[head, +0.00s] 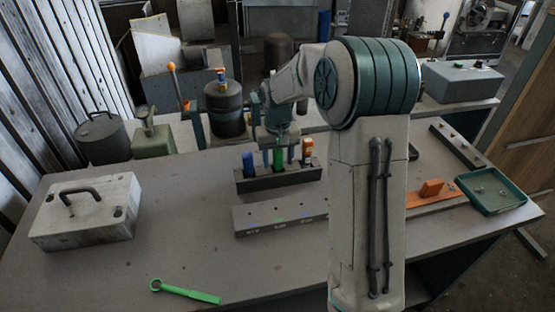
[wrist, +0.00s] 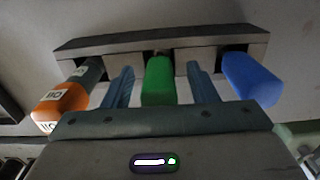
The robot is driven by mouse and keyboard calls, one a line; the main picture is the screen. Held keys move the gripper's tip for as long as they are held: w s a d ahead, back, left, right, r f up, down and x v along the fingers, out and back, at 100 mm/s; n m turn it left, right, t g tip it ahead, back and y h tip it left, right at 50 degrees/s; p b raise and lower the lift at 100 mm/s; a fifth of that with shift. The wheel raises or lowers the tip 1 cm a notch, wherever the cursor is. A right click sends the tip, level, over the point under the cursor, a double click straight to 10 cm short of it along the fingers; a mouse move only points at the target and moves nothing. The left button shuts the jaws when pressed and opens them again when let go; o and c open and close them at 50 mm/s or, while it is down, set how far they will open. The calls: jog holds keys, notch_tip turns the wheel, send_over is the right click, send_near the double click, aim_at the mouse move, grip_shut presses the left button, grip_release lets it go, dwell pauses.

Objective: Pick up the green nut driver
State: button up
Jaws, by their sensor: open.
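The green nut driver (head: 278,158) stands upright in a dark rack (head: 256,183), between a blue-handled driver (head: 248,161) and an orange-handled driver (head: 307,149). In the wrist view the green handle (wrist: 159,82) sits between the two blue-grey fingers of my gripper (wrist: 160,88). The fingers are open, with a visible gap on each side of the handle. The blue handle (wrist: 250,80) is outside the fingers on the right, and the orange handle (wrist: 62,103) outside on the left. The driver's lower part is hidden in the rack.
A grey bar with coloured marks (head: 280,214) lies in front of the rack. A white case (head: 85,212) and a green wrench (head: 186,291) are on the left of the table. An orange block (head: 431,188) and a green tray (head: 490,192) are on the right. The table's middle left is clear.

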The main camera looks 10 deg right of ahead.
grip_shut()
jog(key=shift+r, duration=0.15)
notch_tip(320, 180, up, 10)
jog(key=shift+f+b, duration=0.1)
jog(key=shift+b, duration=0.25)
jog(key=c, duration=1)
grip_release()
jog(key=shift+c, duration=0.2)
grip_shut()
